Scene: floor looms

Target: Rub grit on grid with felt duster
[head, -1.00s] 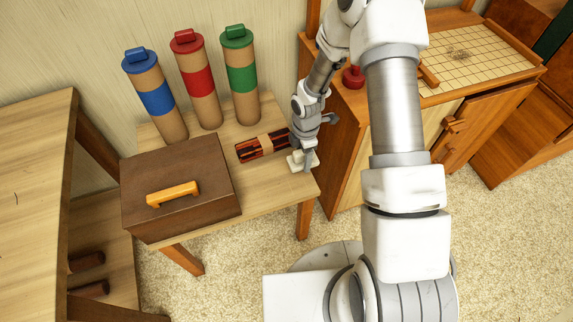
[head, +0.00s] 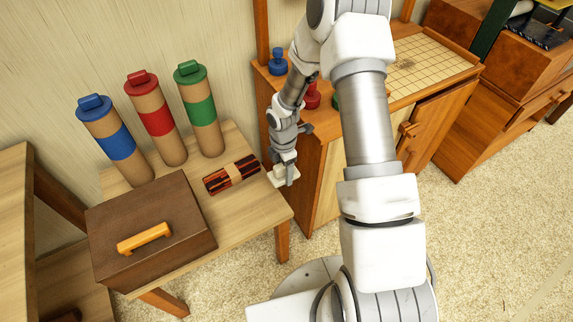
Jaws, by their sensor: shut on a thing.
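The grid (head: 437,72) is a pale ruled panel on top of the wooden cabinet at the upper right. A dark smudge of grit (head: 404,64) shows near its left part, beside my arm, which hides some of the panel. My gripper (head: 283,174) is low at the right edge of the small table. It is shut on a small pale block, which looks like the felt duster (head: 287,182). The fingers partly hide the block, and I cannot tell whether it touches the table.
On the small table (head: 242,222) are a brown box (head: 150,212) with an orange handle, blue, red and green banded tubes (head: 155,120), and a dark red bundle (head: 231,174). The cabinet (head: 320,160) stands close right of my gripper, with blue and red knobbed pieces (head: 278,63) on top.

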